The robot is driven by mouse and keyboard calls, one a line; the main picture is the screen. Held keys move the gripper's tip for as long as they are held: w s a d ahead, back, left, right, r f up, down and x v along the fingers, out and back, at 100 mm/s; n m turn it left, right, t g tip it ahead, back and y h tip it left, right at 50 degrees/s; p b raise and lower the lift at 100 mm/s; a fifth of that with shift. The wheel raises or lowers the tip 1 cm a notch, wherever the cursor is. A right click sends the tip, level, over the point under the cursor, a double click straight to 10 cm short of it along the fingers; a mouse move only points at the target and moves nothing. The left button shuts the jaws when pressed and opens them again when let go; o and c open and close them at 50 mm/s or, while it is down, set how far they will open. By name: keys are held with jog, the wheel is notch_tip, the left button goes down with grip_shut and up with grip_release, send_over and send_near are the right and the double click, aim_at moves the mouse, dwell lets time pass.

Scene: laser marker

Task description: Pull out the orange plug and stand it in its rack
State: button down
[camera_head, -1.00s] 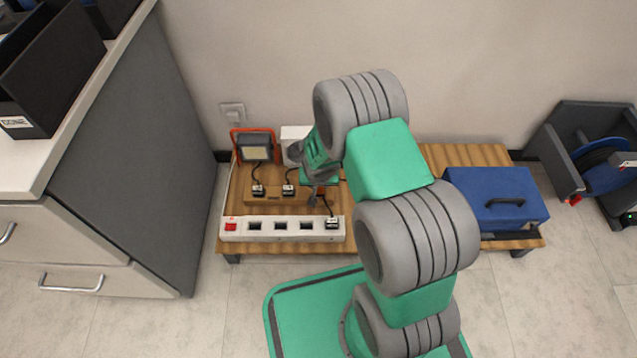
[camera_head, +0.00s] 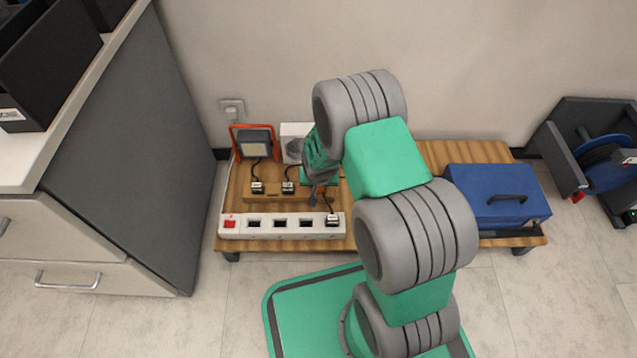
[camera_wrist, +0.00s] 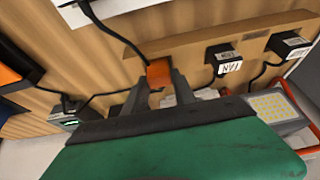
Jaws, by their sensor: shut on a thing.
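My gripper (camera_wrist: 159,82) is shut on the orange plug (camera_wrist: 159,73), which shows between its fingertips in the wrist view. A black cable runs from near the plug to the upper left. The plug is beside the end of the wooden rack (camera_wrist: 235,33); I cannot tell whether it touches or sits in it. The rack also shows in the head view (camera_head: 272,194), holding two black plugs (camera_head: 257,187) (camera_head: 288,187); one reads "FAN" in the wrist view (camera_wrist: 229,66).
A white power strip (camera_head: 268,234) with a red switch lies in front of the rack, a black plug (camera_head: 332,221) in its right socket. A work lamp (camera_head: 254,147) and a white fan (camera_head: 294,145) stand behind. A blue case (camera_head: 497,195) sits to the right.

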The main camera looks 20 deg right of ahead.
jog(key=c, duration=0.9)
grip_release()
jog(key=shift+c, duration=0.2)
jog(key=w+d+r+p+v, duration=0.1)
jog(key=w+p+v, duration=0.1)
jog(key=p+v, duration=0.7)
jog(key=v, duration=0.4)
jog(key=shift+a, duration=0.2)
jog(key=shift+r, duration=0.15)
